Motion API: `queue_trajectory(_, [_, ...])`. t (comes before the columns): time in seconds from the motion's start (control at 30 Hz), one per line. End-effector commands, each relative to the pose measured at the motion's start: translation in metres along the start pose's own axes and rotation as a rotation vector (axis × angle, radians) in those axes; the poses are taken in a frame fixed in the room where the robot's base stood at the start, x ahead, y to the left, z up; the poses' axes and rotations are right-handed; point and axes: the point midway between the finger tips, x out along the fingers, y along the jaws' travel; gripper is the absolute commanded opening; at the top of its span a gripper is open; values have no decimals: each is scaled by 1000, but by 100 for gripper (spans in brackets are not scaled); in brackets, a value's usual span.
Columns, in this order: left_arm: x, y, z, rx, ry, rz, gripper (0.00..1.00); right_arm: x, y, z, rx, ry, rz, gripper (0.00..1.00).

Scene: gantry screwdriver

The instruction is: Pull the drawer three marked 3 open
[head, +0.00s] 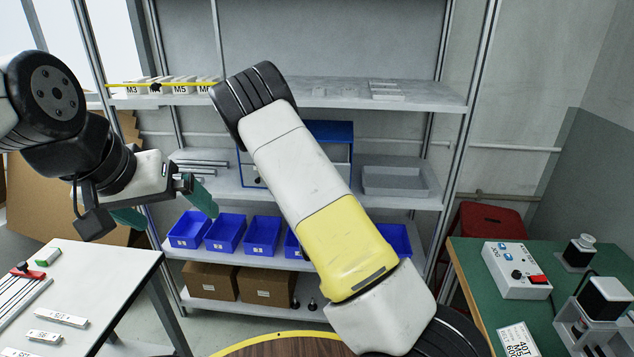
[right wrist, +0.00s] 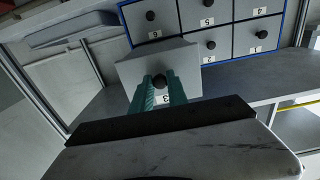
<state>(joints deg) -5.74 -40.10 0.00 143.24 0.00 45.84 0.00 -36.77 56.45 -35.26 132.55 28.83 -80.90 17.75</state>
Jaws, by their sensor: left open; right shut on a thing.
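In the right wrist view, drawer three (right wrist: 133,72), a grey front with a dark knob (right wrist: 160,82) and a label 3, stands out from the blue-edged drawer cabinet (right wrist: 287,20). My right gripper (right wrist: 160,84) has its green fingers on either side of the knob and is shut on it. In the head view the cabinet (head: 331,128) is on the middle shelf, mostly hidden behind my right arm, and the right gripper is hidden too. My left gripper (head: 163,207) is open and empty at the left, away from the cabinet.
Drawers marked 1, 2, 4, 5 and 6 sit flush in the cabinet. Blue bins (head: 226,232) line the shelf below, and a grey tray (head: 395,183) is right of the cabinet. A white table (head: 110,300) is at left, a green bench (head: 475,262) at right.

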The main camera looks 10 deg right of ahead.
Motion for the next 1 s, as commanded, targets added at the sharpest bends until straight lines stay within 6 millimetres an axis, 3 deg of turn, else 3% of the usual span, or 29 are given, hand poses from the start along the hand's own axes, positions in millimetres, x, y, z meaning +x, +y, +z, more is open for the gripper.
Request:
queue_trajectory(0.07, [0, 0, 0, 0, 0, 0, 100, 0, -1, 0, 0, -1, -1, 0])
queue_trajectory(0.1, [0, 0, 0, 0, 0, 0, 100, 0, 0, 0, 0, -1, -1, 27])
queue_trajectory(0.2, [0, 0, 0, 0, 0, 0, 100, 0, 0, 0, 0, -1, -1, 41])
queue_trajectory(0.57, [0, 0, 0, 0, 0, 0, 100, -5, 0, 1, 1, -1, -1, 41])
queue_trajectory(1.0, [0, 0, 0, 0, 0, 0, 100, -71, -1, 1, 0, -3, -2, 41])
